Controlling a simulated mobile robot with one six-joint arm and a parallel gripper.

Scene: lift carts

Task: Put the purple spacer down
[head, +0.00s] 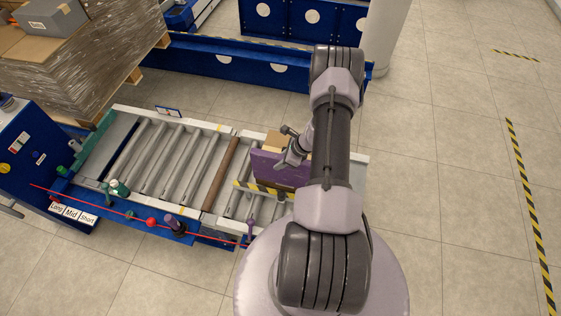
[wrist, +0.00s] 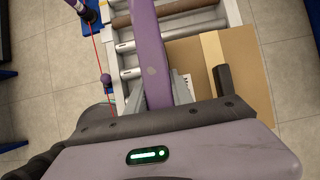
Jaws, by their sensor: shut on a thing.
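The purple spacer (head: 268,172) is a flat purple piece, seen over the right end of the roller conveyor. My gripper (head: 288,158) is shut on it, and my arm hides its right part. In the wrist view the spacer (wrist: 150,55) runs as a long purple bar up from the gripper, over the conveyor rollers (wrist: 178,38). I cannot tell whether its lower edge touches anything. A cardboard box (head: 274,141) is just behind the spacer and fills the right side of the wrist view (wrist: 240,75).
The roller conveyor (head: 160,150) has one brown roller (head: 222,172) and open rollers to the left. A striped yellow-black bar (head: 262,189) lies at its right part. A red line crosses the front edge. A wrapped pallet load (head: 85,65) stands at the back left. The right floor is clear.

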